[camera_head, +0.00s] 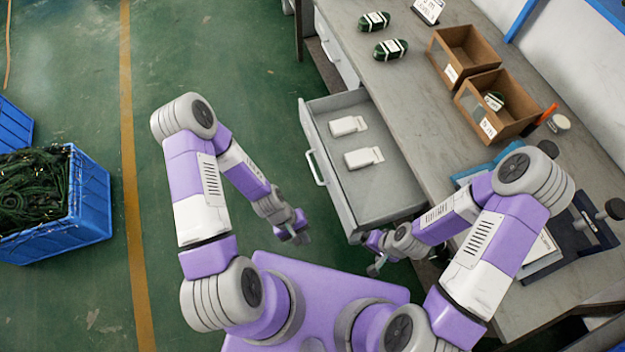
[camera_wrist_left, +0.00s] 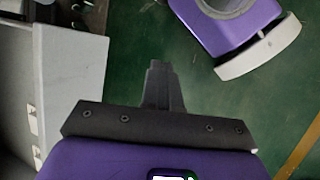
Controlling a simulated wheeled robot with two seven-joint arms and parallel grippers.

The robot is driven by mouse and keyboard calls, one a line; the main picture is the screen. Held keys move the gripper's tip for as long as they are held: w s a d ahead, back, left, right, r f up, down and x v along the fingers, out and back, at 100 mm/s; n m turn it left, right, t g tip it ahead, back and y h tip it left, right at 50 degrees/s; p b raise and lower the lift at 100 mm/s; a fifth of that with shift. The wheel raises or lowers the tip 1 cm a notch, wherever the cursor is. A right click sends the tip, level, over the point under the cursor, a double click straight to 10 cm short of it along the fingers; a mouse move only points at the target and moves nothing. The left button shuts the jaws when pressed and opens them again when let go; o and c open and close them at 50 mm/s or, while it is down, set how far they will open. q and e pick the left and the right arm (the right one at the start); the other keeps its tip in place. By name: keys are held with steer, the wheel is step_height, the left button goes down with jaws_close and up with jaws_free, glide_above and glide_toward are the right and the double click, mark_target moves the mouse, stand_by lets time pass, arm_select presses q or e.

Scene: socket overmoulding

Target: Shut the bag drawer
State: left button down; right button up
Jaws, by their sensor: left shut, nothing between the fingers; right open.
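The bag drawer (camera_head: 395,187) is a grey drawer pulled out from the workbench in the head view. Two white bag packs, an upper one (camera_head: 347,126) and a lower one (camera_head: 362,158), lie inside it. Its white handle (camera_head: 314,168) is on the left-facing front. My left gripper (camera_head: 301,238) is shut and empty, in front of the drawer and below the handle, apart from it. The left wrist view shows its closed fingers (camera_wrist_left: 162,85) over the green floor, with a grey-white panel at the left. My right gripper (camera_head: 374,268) is open near the drawer's lower corner; whether it touches is unclear.
The workbench (camera_head: 420,85) carries two cardboard boxes (camera_head: 462,52) (camera_head: 512,128), two green bundles (camera_head: 390,48) and a dark fixture (camera_head: 585,225).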

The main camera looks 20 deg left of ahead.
arm_select(q)
step_height(320, 180, down, 4)
steer(key=w+n+h+b, duration=0.2)
steer(key=n+h+b, duration=0.15)
steer(key=n, duration=0.25)
steer(key=n+t+h+b, duration=0.4)
steer(key=n+t+h, duration=0.2)
steer(key=n+t, duration=0.6)
glide_toward(329, 176)
steer(key=b+x, duration=0.1)
steer(key=x, duration=0.3)
steer(key=b+x, duration=0.1)
steer(key=x, duration=0.1)
steer(key=shift+d+r+b, duration=0.1)
steer(key=shift+r+b, duration=0.2)
steer(key=shift+w+d, duration=0.2)
steer(key=shift+d, duration=0.1)
arm_select(e)
step_height(329, 176, down, 11)
steer(key=shift+f, duration=0.15)
arm_select(q)
steer(key=shift+r, duration=0.1)
arm_select(e)
steer(key=shift+d, duration=0.1)
